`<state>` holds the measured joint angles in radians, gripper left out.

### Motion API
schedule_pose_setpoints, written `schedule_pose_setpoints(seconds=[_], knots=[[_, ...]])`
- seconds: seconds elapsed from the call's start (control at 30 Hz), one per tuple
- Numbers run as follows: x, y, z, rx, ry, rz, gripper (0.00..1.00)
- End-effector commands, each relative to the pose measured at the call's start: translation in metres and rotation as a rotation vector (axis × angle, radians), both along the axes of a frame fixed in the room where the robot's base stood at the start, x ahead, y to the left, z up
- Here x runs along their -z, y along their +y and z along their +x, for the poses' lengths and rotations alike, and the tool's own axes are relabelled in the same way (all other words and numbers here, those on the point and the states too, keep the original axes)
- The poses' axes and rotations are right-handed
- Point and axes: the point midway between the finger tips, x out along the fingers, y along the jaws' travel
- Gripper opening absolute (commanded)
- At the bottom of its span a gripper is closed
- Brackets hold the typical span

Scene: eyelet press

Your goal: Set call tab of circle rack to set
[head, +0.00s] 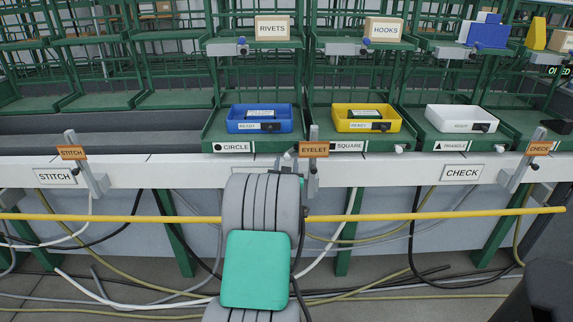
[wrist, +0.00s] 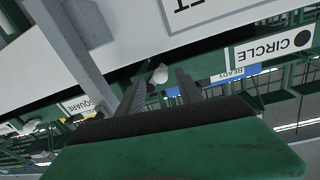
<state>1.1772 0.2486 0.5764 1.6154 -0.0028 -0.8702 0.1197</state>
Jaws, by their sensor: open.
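The circle rack (head: 255,134) stands behind the white rail, with a CIRCLE label (head: 232,147) on its front edge. In the wrist view, tilted and upside down, the CIRCLE label (wrist: 275,46) is at the right. A small white knob (wrist: 160,73), seemingly the call tab of this rack, shows between it and the SQUARE label. My gripper (wrist: 161,77) is open, and its two dark ribbed fingers point toward the knob, which appears between their tips. I cannot tell whether they touch it. In the head view my arm hides the gripper.
A blue bin (head: 260,118) sits in the circle rack, a yellow bin (head: 366,118) in the square rack. The grey EYELET post (head: 313,160) rises close to the right of the circle rack.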

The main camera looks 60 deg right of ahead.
Motion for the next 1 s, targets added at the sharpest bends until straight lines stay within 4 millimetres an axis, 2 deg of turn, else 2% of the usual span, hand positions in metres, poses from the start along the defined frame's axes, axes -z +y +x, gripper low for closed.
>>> schedule_pose_setpoints(seconds=[0.13, 0.4, 0.9, 1.0], knots=[[0.001, -0.016, 0.007, 0.000, 0.000, 0.000, 0.43], [-0.001, -0.019, 0.008, -0.001, 0.000, 0.000, 0.43], [0.000, -0.018, 0.008, -0.001, 0.000, 0.001, 0.02], [0.000, -0.018, 0.008, 0.000, 0.000, 0.001, 0.00]])
